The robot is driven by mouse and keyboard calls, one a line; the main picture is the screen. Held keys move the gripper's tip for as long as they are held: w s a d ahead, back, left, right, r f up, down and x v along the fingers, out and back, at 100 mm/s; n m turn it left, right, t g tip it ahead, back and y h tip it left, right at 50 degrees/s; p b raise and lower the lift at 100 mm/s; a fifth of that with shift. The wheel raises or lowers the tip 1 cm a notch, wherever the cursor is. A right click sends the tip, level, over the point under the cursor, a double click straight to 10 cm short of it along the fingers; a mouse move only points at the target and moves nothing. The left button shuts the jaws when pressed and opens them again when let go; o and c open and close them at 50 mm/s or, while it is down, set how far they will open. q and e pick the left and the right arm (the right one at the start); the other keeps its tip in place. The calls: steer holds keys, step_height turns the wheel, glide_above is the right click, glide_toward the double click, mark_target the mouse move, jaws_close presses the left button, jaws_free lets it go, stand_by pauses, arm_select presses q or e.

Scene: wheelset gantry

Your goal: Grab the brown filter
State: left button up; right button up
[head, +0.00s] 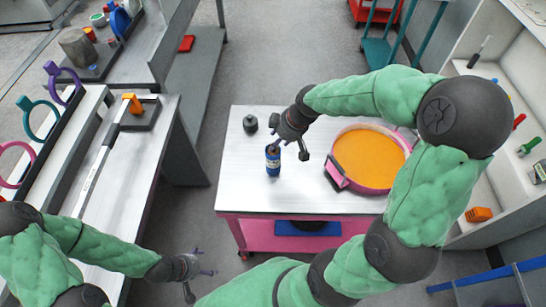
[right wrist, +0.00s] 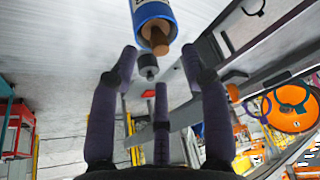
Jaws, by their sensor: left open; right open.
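A blue canister (head: 273,160) with a pale label stands on the white-topped table, left of centre. In the right wrist view the blue canister (right wrist: 152,14) shows a brown stem at its end and is cut off by the top edge; it is the only clearly brown-marked filter-like thing. My right gripper (head: 290,146) is just above and beside it. Its three purple fingers (right wrist: 160,75) are spread and empty, with the brown stem beyond their tips; contact cannot be told. My left gripper (head: 200,276) is open and empty, low over the floor left of the table.
A small dark cylinder (head: 250,124) stands behind and left of the canister. A pink round basin with orange contents (head: 368,158) fills the table's right side. A grey bench (head: 140,160) is at left, a shelf unit (head: 500,130) at right. The table's front left is bare.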

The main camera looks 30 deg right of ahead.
mark_target(273, 155)
steer(key=x, duration=0.3)
steer(key=shift+w+f, duration=0.1)
steer(key=shift+f, duration=0.25)
jaws_close()
